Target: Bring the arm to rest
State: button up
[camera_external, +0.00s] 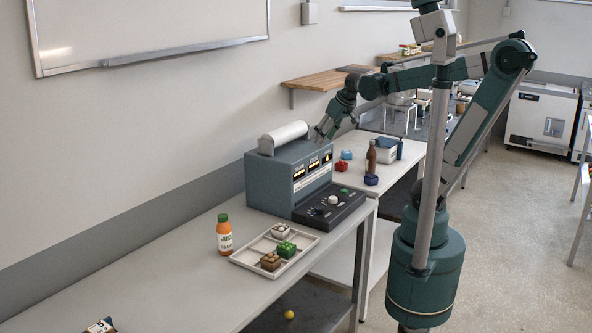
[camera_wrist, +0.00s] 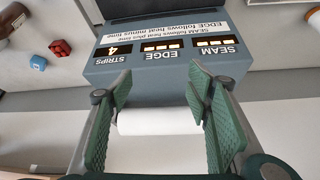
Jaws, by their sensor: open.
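My gripper (camera_external: 325,128) is raised above the back right corner of the grey machine (camera_external: 267,181) in the external view. In the wrist view my gripper (camera_wrist: 162,125) is open, with its two green ribbed fingers apart and nothing held between them. The machine's display face (camera_wrist: 165,50) shows upside down beyond the fingers, with SEAM, EDGE and STRIPS readouts. A white roll (camera_wrist: 160,121) lies behind the gap between the fingers; it also shows on top of the machine in the external view (camera_external: 284,136). Whether a finger touches the machine I cannot tell.
A tray (camera_external: 247,261) with small blocks and an orange bottle (camera_external: 224,235) stand in front of the machine. A wooden shelf (camera_external: 318,80) is on the wall nearby.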

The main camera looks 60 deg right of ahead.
jog(key=s+a+f+n+t+y+b, duration=0.1)
jog(key=s+a+f, duration=0.6)
jog(key=s+a, duration=0.3)
jog(key=shift+s+f+n+b, duration=0.2)
jog(key=shift+f+n+b, duration=0.1)
jog(key=shift+n+b, duration=0.1)
dwell(0.8)
